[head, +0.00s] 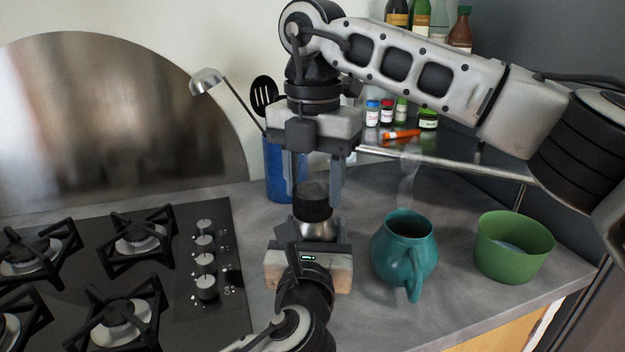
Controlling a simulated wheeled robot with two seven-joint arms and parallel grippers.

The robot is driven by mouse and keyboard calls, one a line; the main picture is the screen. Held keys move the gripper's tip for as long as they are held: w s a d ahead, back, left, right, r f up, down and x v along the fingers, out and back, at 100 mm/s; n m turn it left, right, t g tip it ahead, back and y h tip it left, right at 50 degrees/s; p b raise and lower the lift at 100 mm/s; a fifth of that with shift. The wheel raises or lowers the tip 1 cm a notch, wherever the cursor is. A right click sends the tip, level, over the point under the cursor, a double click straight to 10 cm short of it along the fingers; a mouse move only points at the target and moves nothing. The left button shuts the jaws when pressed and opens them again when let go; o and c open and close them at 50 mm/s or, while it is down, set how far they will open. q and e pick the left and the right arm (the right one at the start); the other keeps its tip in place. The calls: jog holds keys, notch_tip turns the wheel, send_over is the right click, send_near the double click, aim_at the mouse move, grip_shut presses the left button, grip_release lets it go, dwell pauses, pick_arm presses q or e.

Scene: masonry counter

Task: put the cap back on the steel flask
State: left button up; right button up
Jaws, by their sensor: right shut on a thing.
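The black ribbed cap (313,205) is upright in the middle of the head view. My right gripper (315,186) reaches down from above, with a finger on either side of the cap, and is shut on it. The steel flask (318,229) stands directly below the cap, its shiny shoulder showing. I cannot tell whether the cap rests on the flask or is slightly above it. My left gripper (309,257) comes in from the bottom, in front of the flask, and hides its lower body.
A teal jug (404,255) and a green bowl (513,253) stand to the right. A blue utensil holder (275,170) with a ladle (207,82) is behind. A gas hob (214,300) lies left. Small jars (387,113) and bottles (419,18) sit on shelves behind.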

jog(key=m, duration=0.7)
jog(key=shift+m, duration=0.3)
jog(key=m, duration=0.4)
jog(key=shift+m, duration=0.3)
jog(key=m, duration=0.3)
jog(key=shift+m, duration=0.4)
jog(key=o, duration=0.9)
jog(key=shift+s, duration=0.1)
jog(key=shift+o, duration=0.2)
jog(key=shift+r, duration=2.25)
